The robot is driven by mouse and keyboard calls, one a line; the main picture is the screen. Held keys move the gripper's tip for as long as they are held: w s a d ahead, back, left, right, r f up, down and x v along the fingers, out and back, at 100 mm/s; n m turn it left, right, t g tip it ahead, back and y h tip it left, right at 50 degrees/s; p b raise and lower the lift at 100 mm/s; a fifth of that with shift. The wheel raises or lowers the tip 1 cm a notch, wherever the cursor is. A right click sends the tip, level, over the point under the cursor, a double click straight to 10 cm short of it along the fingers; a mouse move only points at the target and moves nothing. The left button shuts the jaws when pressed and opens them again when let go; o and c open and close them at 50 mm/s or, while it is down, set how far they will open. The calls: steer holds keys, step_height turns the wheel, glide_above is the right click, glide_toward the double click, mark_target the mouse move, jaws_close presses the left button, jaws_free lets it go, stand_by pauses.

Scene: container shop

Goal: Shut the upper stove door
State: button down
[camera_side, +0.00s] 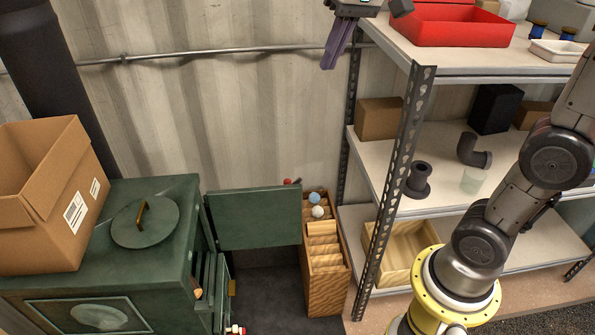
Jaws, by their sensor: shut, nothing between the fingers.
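The dark green stove (150,245) stands at the left, with a round lid and brass handle on its top. Its upper door (255,219) is swung open and sticks out to the right from the stove's front. A second green panel (220,295), which looks like a lower door, shows edge-on below it. My gripper (329,64) hangs at the top centre with its purple-grey fingers together and empty. It is well above the upper door, to its right in the picture, and touches nothing.
A cardboard box (60,205) sits on the stove's left side. A wooden box (327,270) stands just right of the open door. A metal shelf (400,150) with a red bin (450,25) fills the right. A wall pipe (200,54) runs behind.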

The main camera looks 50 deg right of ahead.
steer(key=w+d+f+m+g, duration=0.1)
steer(key=w+d+f, duration=0.1)
steer(key=w, duration=0.4)
steer(key=w+d+f+m+g, duration=0.1)
steer(key=w+d+f, duration=0.15)
steer(key=w, duration=0.35)
steer(key=w+d+f+m+g, duration=0.1)
steer(key=w+d+f, duration=0.25)
steer(key=f, duration=0.25)
steer(key=w+d+f+g+y, duration=0.1)
steer(key=w+d+f, duration=0.25)
steer(key=f, duration=0.25)
steer(key=w+d+f+m, duration=0.1)
steer(key=w+d+f, duration=0.1)
steer(key=w+f, duration=0.3)
steer(key=s+d+f+g, duration=0.2)
steer(key=d+f, duration=0.2)
steer(key=f, duration=0.9)
steer(key=s+a+f, duration=0.4)
steer(key=f, duration=0.5)
steer(key=shift+s+a+m+y, duration=0.3)
steer(key=shift+a+m+y, duration=0.05)
steer(key=shift+m+y, duration=0.05)
steer(key=shift+s, duration=0.1)
